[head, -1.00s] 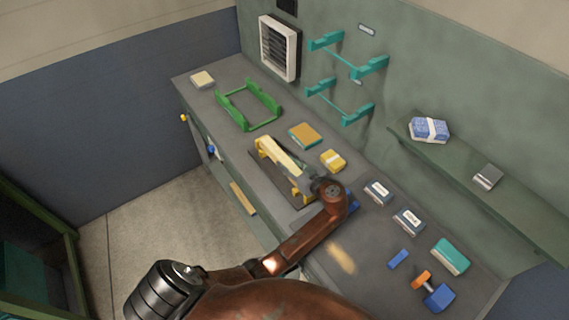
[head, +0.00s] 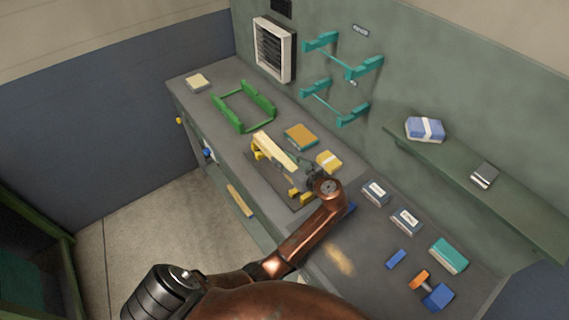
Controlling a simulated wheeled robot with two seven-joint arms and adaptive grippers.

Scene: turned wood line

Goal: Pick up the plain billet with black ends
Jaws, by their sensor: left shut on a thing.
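The plain pale billet (head: 274,151) is at the middle of the bench in the head view. It sits just above a yellow cradle, whose far support (head: 257,155) and near support (head: 294,195) show beside and below it. My left gripper (head: 309,176) is shut on the billet at its near end. The gripper and wrist hide that end, and I cannot make out the black ends. My right gripper is not in view.
A dark mat (head: 265,178) lies under the cradle. An orange-topped block (head: 300,137) and a yellow box (head: 329,161) lie close behind. A green rack (head: 243,106) stands farther left. Teal wall brackets (head: 343,82) and a green shelf (head: 470,185) project from the wall.

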